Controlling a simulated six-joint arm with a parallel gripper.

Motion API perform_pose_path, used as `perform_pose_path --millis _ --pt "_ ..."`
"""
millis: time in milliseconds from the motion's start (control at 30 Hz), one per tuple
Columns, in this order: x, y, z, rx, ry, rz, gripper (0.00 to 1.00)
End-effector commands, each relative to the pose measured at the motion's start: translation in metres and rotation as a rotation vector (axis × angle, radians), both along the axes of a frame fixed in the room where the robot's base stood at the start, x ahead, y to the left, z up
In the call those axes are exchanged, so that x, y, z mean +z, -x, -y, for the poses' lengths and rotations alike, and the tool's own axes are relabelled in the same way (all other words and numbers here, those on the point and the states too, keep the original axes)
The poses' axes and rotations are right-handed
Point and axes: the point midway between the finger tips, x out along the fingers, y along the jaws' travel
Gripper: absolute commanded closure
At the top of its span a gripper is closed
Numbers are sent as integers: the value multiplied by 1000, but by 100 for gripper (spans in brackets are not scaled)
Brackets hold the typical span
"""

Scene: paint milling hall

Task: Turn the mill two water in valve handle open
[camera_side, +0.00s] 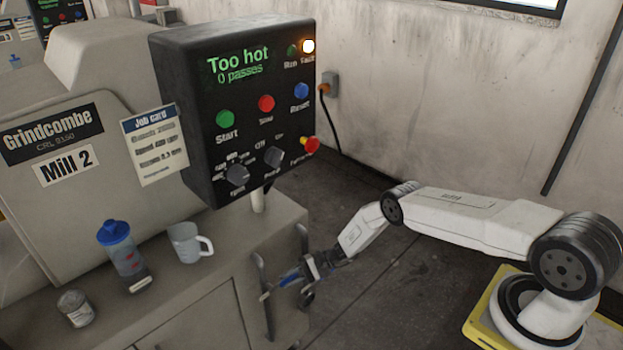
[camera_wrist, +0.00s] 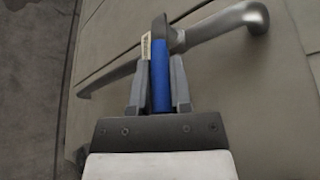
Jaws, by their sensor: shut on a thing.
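The blue-sleeved valve handle (camera_wrist: 161,85) stands between my two fingers in the wrist view, and my gripper (camera_wrist: 161,62) is shut on it. The handle lies across a grey metal pipe (camera_wrist: 217,27) that runs diagonally behind it. A small pale tag (camera_wrist: 145,46) shows beside the handle, partly hidden by a finger. In the side view the blue handle (camera_side: 290,275) shows at the front of the Mill 2 cabinet, with my gripper (camera_side: 300,273) at it. The valve body is mostly hidden.
The Mill 2 control box (camera_side: 222,120) reads "Too hot, 0 passes", with its Fault lamp (camera_side: 308,46) lit. A blue-lidded bottle (camera_side: 125,258), a mug (camera_side: 187,243) and a jar (camera_side: 74,308) stand on the cabinet top. The floor (camera_side: 365,290) beside the cabinet is clear.

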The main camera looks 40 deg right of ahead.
Motion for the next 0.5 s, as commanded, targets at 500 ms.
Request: perform_pose_path --millis 500 --pt "3 0 1 -1 39 0 100"
